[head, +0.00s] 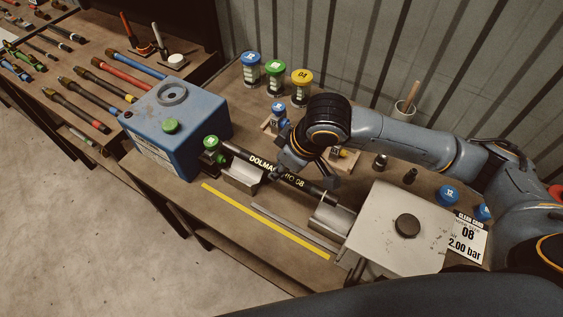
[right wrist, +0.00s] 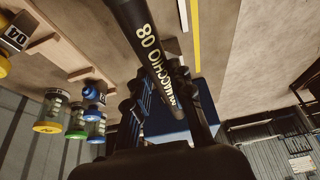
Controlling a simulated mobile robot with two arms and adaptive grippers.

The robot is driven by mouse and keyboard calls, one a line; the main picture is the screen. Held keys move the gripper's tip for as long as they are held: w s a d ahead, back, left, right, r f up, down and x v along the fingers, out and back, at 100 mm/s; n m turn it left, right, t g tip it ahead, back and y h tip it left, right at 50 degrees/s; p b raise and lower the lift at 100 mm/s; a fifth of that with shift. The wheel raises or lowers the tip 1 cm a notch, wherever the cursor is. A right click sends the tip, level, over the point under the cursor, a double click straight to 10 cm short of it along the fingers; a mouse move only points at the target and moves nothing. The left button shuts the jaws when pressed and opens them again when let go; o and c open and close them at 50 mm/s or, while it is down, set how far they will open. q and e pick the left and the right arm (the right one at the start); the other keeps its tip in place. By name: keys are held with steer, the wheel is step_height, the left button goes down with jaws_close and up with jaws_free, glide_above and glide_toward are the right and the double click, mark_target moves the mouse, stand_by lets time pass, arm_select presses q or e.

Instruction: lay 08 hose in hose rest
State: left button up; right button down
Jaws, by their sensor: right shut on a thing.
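The 08 hose (head: 265,165) is black with pale lettering and lies lengthwise along the bench in the head view. My right gripper (head: 308,172) comes down from above and is shut on the hose near its middle. In the right wrist view the hose (right wrist: 150,45) runs between the fingers (right wrist: 168,105). The hose rest shows as two metal blocks, a left one (head: 240,180) and a right one (head: 328,217), beneath the hose's two ends. I cannot tell whether the hose touches them. My left gripper is not in view.
A blue machine (head: 175,125) stands left, with a green-capped part (head: 211,146) by the hose's left end. Yellow (head: 265,220) and grey strips lie in front.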

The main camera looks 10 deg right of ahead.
step_height(320, 180, down, 2)
steer(key=shift+w+b, duration=0.1)
steer(key=shift+b, duration=0.85)
step_height(320, 180, down, 3)
steer(key=b, duration=0.4)
steer(key=shift+f, duration=1.5)
steer(key=c, duration=1.1)
jaws_free()
steer(key=v, duration=1.2)
